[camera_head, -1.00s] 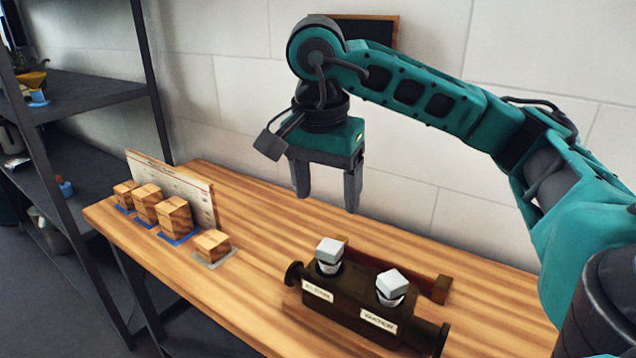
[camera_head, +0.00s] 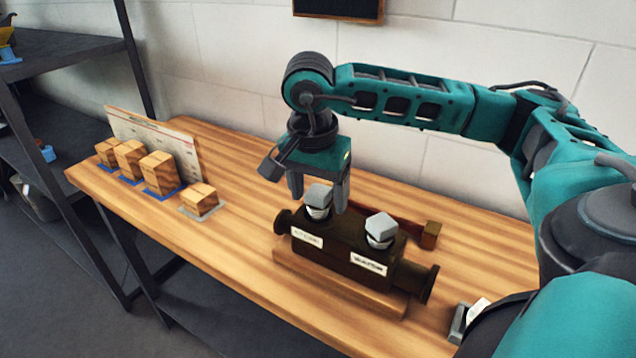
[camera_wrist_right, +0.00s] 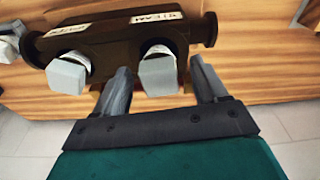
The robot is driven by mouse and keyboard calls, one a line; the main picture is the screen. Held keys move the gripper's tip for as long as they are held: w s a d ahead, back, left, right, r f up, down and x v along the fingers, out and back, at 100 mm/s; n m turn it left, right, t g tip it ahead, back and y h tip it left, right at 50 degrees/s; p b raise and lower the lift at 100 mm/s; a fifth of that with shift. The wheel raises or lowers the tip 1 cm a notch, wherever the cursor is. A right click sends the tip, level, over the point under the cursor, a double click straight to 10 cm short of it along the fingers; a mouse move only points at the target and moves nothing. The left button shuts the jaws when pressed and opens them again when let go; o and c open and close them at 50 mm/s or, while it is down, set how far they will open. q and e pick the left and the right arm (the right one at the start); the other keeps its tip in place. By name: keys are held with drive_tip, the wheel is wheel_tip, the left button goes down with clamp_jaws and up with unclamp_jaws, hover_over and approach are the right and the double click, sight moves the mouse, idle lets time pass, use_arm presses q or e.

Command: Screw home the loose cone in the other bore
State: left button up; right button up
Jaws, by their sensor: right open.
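A dark valve body (camera_head: 345,262) lies on the wooden bench, with two bores on top. My right gripper (camera_head: 319,203) is open, pointing down at the STEAM cone. In the right wrist view, the STEAM cone's head (camera_wrist_right: 158,73) lies between the two apart fingers, with gaps both sides. The WATER cone (camera_wrist_right: 68,72) is outside the fingers, to the left. Which cone sits looser, I cannot tell. My left gripper is not in view.
Several wooden blocks (camera_head: 158,170) stand on coloured pads before an upright board (camera_head: 160,140) at the bench's left. A small grey object (camera_head: 459,322) sits at the bench's right front.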

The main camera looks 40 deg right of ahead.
drive_tip(key=shift+c, duration=0.2)
drive_tip(key=c, duration=1.3)
drive_tip(key=shift+o, duration=0.2)
drive_tip(key=m, duration=0.4)
drive_tip(key=shift+g, duration=0.3)
drive_tip(key=shift+m+g+p, duration=0.3)
drive_tip(key=shift+m, duration=1.7)
